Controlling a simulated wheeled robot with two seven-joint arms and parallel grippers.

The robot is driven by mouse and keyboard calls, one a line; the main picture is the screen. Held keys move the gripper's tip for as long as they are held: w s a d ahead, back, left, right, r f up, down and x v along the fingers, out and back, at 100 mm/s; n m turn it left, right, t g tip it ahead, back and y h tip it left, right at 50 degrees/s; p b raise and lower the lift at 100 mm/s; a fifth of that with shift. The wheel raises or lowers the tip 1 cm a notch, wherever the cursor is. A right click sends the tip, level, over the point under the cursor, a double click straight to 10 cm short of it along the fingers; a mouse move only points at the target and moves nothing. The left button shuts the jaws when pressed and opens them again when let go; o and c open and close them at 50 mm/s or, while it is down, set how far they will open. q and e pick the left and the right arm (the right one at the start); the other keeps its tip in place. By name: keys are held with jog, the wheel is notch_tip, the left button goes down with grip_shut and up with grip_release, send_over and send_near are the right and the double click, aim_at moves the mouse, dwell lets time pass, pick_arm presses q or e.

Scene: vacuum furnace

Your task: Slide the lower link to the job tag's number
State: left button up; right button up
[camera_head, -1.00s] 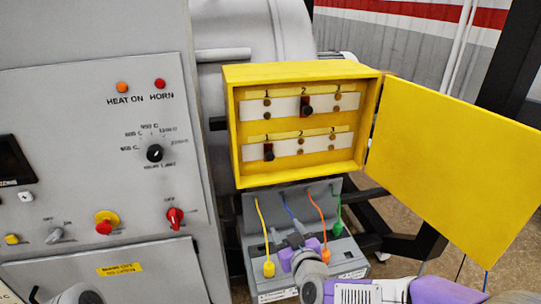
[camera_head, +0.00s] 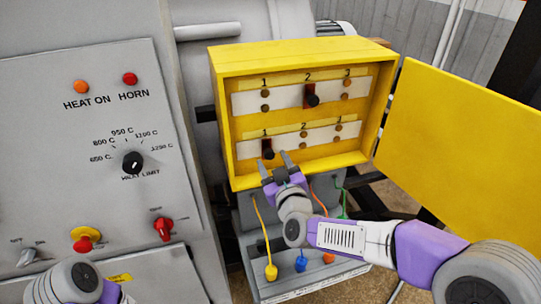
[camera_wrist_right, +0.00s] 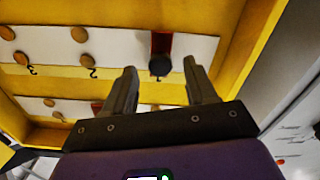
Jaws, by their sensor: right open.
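The yellow box (camera_head: 222,120) is open and holds two white strips, each marked 1, 2, 3. The lower link (camera_head: 267,149), dark red with a black knob, sits at 1 on the lower strip. The upper link (camera_head: 312,97) sits at 2. My right gripper (camera_head: 275,163) is open and empty just below and in front of the lower link. In the right wrist view the picture is upside down, and the lower link's knob (camera_wrist_right: 160,64) appears between the open fingertips (camera_wrist_right: 160,70); contact cannot be told. I cannot make out a job tag. My left gripper is out of view.
The box's yellow door (camera_head: 455,150) stands open at the right. A grey case (camera_head: 250,272) with coloured plugs and cables lies below the box. The grey control panel (camera_head: 60,150) with knobs and lamps fills the left.

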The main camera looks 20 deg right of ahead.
jog(key=shift+w, duration=1.35)
grip_shut()
